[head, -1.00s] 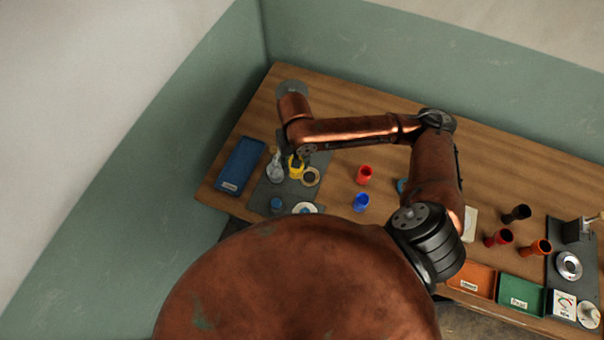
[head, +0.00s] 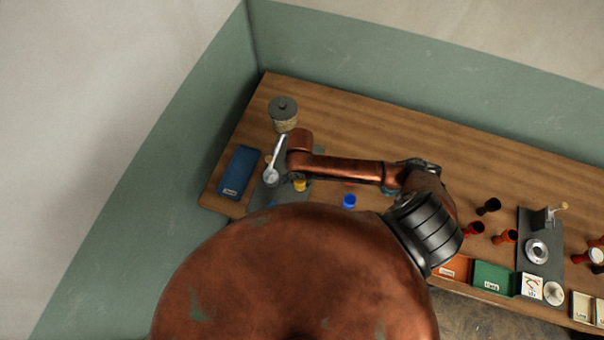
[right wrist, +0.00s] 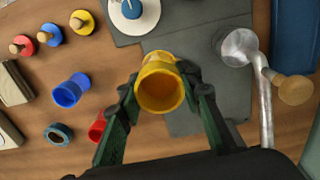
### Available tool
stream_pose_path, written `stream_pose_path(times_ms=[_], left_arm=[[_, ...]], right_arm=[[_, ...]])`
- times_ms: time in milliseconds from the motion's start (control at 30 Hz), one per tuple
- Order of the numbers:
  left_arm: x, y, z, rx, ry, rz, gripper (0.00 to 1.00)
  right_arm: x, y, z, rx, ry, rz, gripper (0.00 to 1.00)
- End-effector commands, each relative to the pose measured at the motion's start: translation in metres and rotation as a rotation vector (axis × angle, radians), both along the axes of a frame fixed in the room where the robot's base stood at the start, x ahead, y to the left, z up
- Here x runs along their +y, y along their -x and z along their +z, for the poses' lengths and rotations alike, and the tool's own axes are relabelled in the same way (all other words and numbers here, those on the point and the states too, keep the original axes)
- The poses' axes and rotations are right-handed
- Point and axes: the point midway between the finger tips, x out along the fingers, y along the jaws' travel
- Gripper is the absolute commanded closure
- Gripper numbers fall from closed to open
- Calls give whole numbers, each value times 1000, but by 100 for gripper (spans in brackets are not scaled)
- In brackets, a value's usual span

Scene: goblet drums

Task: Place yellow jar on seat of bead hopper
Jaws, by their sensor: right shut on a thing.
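The yellow jar (right wrist: 160,88) is between the two dark green fingers of my right gripper (right wrist: 162,80) in the right wrist view, its open mouth facing the camera. The gripper is shut on it, above the grey mat. In the head view the yellow jar (head: 300,185) shows just below my arm, which hides most of the gripper. I cannot tell which part is the bead hopper's seat; a round grey-lidded container with beige contents (head: 284,112) stands behind my arm. My left gripper is not in view.
A metal cup with a long lever (right wrist: 240,47) stands right of the jar, close to the gripper. A blue tray (head: 239,172) lies at the left.

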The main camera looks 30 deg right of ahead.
Motion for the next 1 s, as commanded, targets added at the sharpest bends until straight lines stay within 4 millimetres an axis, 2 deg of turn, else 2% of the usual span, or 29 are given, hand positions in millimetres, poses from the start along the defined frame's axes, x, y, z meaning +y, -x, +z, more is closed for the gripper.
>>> stream_pose_path(times_ms=[67, 200, 333, 533, 700, 800, 1000], left_arm=[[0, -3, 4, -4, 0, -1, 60], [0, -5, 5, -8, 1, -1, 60], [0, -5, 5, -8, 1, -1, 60], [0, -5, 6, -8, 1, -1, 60], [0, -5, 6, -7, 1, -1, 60], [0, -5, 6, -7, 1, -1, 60], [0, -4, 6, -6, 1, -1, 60]], right_arm=[[-13, -16, -7, 0, 3, -3, 93], [-23, -32, -35, 1, 1, -1, 93], [-31, -43, -52, 1, 1, 0, 93], [-37, -51, -64, 0, -1, 1, 93], [-38, -52, -88, 1, 0, 1, 93], [-38, -51, -95, 1, -1, 3, 93], [-38, -52, -96, 0, -1, 3, 93]])
